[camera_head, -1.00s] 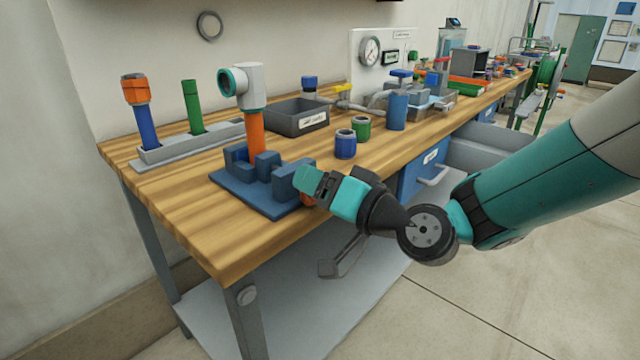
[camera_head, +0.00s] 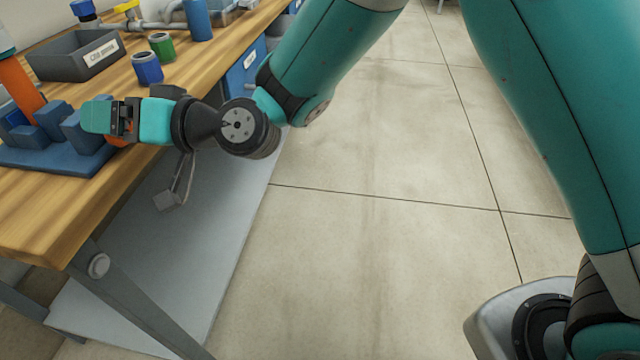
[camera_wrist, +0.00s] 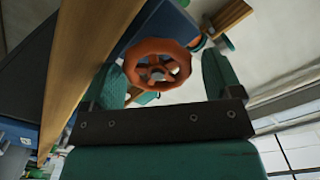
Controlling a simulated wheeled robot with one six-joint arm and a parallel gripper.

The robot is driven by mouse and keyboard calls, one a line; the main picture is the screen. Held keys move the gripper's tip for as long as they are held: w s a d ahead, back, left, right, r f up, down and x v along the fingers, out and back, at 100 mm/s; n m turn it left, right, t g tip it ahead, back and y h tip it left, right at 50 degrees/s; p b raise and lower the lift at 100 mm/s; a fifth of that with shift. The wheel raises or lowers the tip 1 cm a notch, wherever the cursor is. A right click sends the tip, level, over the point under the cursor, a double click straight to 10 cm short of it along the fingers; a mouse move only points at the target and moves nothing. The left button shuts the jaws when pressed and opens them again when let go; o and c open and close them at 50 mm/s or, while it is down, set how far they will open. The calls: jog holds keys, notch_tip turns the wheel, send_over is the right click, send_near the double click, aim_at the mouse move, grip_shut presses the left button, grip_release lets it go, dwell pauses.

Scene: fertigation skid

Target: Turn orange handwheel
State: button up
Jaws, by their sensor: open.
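The orange handwheel (camera_wrist: 157,72) shows in the wrist view as a spoked ring, between the two teal fingers of my gripper (camera_wrist: 164,68). In the head view my gripper (camera_head: 100,118) is beside the blue block fixture (camera_head: 50,158) at the bench's front edge. Only a small orange part of the handwheel (camera_head: 117,141) shows there, below the gripper, which hides the rest. My gripper is open and holds nothing.
An orange pipe (camera_head: 20,88) stands at the left behind the fixture. A blue cup (camera_head: 147,70), a green cup (camera_head: 162,47) and a dark bin (camera_head: 75,58) stand behind the gripper on the wooden bench (camera_head: 35,212). The floor (camera_head: 380,240) to the right is clear.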

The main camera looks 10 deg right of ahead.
jog(key=s+d+n+b, duration=0.3)
jog(key=d+n+b, duration=0.1)
jog(key=d, duration=0.4)
jog(key=s+d+n+b, duration=0.4)
jog(key=d, duration=0.4)
jog(key=s+d+f+m+g+h+p, duration=0.2)
jog(key=s+d+f+m+g+h, duration=0.2)
jog(key=s+d+h, duration=0.6)
jog(key=shift+s+d+f+g, duration=0.45)
jog(key=shift+s+f+g, duration=0.35)
jog(key=shift+g, duration=0.5)
